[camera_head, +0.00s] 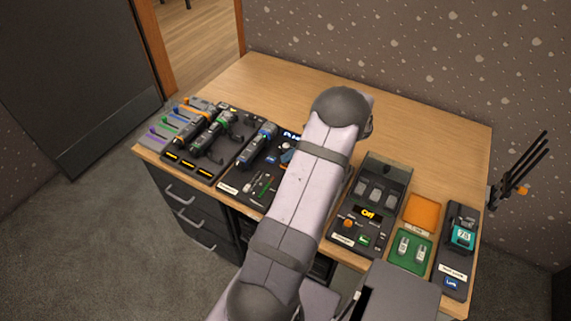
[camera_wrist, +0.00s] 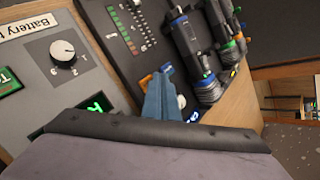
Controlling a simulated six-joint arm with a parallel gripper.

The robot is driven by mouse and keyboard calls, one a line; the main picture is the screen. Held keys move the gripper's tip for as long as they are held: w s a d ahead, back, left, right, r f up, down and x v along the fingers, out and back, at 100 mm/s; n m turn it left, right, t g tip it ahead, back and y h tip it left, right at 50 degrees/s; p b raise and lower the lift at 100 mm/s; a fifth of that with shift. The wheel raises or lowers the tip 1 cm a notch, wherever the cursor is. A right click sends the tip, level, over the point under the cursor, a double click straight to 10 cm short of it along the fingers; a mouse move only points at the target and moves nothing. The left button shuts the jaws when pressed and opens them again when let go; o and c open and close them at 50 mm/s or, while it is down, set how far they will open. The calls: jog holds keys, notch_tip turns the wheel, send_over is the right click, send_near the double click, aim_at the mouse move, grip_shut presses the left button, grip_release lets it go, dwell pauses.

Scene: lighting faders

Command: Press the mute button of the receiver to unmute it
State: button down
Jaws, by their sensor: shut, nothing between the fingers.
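The receiver appears to be the black panel (camera_head: 231,186) just left of my arm in the head view. The wrist view shows this black panel (camera_wrist: 100,22) with rows of green and red lights. My gripper (camera_wrist: 160,74) shows as narrow blue fingers, shut and empty, over the panel. A small orange part (camera_wrist: 145,80) is beside the fingertips; I cannot tell whether it is the mute button, or whether the fingers touch it. A pale round knob (camera_wrist: 181,101) and a lit blue display (camera_wrist: 193,117) are right of the fingers. In the head view my arm hides part of the panel.
A handheld microphone with a blue ring (camera_head: 257,147) lies on the panel, close to the fingers. More microphones (camera_head: 212,132) are at left. A grey battery unit (camera_wrist: 40,75) borders the panel. The rear of the wooden desk (camera_head: 420,130) is clear.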

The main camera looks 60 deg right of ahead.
jog(key=shift+r+p, duration=1.8)
jog(key=shift+r, duration=0.75)
jog(key=w+a+r+n+g+y, duration=0.15)
jog(key=w+a+n, duration=0.25)
jog(key=a, duration=0.4)
jog(key=w+a+r+n+g, duration=0.1)
jog(key=w+a+n+g, duration=0.2)
jog(key=a, duration=0.6)
jog(key=w+a+r+n+g+y, duration=0.15)
jog(key=w+a+n, duration=0.25)
jog(key=a, duration=0.4)
jog(key=s+a+r+n+g+h, duration=0.1)
jog(key=s+a+n+g+h, duration=0.2)
jog(key=a+n, duration=0.55)
jog(key=s+a+r+n+h, duration=0.15)
jog(key=s+a+n, duration=0.4)
jog(key=a, duration=0.55)
notch_tip(320, 180, down, 46)
jog(key=b, duration=4.4)
jog(key=shift+d+b, duration=0.2)
jog(key=shift+b, duration=0.1)
